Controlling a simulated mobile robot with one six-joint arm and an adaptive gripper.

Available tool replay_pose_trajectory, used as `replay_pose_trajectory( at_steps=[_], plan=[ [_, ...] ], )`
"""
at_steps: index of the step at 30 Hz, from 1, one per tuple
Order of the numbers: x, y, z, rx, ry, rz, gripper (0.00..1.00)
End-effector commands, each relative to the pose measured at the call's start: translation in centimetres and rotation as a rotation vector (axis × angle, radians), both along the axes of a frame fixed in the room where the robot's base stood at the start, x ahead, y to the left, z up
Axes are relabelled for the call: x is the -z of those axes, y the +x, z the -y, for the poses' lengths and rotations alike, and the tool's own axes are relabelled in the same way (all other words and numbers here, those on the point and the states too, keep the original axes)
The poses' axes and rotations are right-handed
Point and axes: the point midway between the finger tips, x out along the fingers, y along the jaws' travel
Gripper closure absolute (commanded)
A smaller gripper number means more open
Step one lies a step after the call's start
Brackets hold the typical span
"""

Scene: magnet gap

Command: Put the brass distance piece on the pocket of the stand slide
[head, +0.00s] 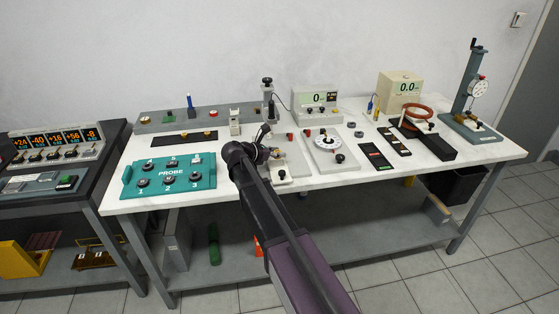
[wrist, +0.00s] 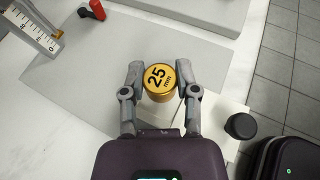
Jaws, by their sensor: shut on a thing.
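The brass distance piece (wrist: 159,82), a gold cylinder marked "25 mm" on top, sits upright between the two fingers of my gripper (wrist: 160,90). The fingers touch it from both sides. Below it in the wrist view is a pale block (wrist: 205,112) with a black knob (wrist: 240,126), beside a grey plate (wrist: 85,75). I cannot tell whether this block is the stand slide, and no pocket shows under the piece. In the head view my gripper (head: 265,153) is over the middle of the bench; the piece is not clear there.
A white scale (wrist: 30,30) and a red-and-black part (wrist: 92,11) are near the plate. A dial-gauge stand (head: 468,85) is far right.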

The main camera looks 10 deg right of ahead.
Motion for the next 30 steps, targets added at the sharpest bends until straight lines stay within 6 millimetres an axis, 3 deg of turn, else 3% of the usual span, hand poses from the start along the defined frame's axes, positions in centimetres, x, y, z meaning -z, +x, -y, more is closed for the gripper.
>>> replay_pose_trajectory(
  at_steps=[10, 28, 29, 30],
  plan=[
    [2.8, 0.0, 0.0, 0.000, -0.001, 0.000, 1.00],
    [3.4, 0.0, -0.1, -0.001, 0.000, 0.000, 1.00],
    [3.4, 0.0, -0.1, -0.001, 0.000, 0.000, 0.57],
    [3.3, 0.0, -0.1, -0.001, 0.000, 0.000, 0.45]
  ],
)
